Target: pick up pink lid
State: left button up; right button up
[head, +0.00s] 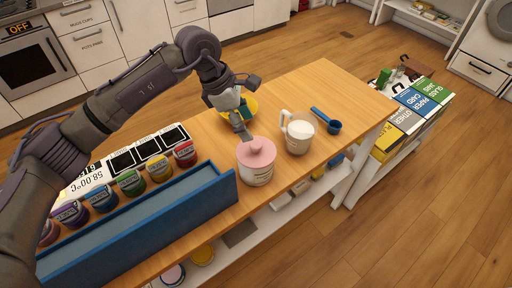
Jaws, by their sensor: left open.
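The pink lid (257,151) sits on top of a cream jar (255,174) on the wooden counter, near its front edge. The lid has a round raised knob. My left gripper (243,130) hangs just behind and to the left of the lid, pointing down, and is open. Its fingers are small in the view, and I cannot tell whether they touch the lid. My right gripper is not in view.
A yellow bowl (252,104) is behind my gripper. A long blue divider (150,222) and several colored jars (158,168) fill the left. Sorting bins (410,112) stand at the right.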

aim_at(254, 144)
pick_arm(q)
jog(key=x, duration=0.2)
jog(key=shift+d+f+p, duration=0.2)
jog(key=shift+f+p, duration=0.1)
jog(key=shift+f, duration=0.05)
jog(key=p+x, duration=0.3)
jog(key=x, duration=0.1)
jog(key=shift+s+a+f, duration=0.1)
jog(key=shift+a+f, duration=0.05)
jog(key=shift+a, duration=0.15)
jog(key=shift+d+f, duration=0.15)
jog(key=shift+f, duration=0.45)
grip_shut()
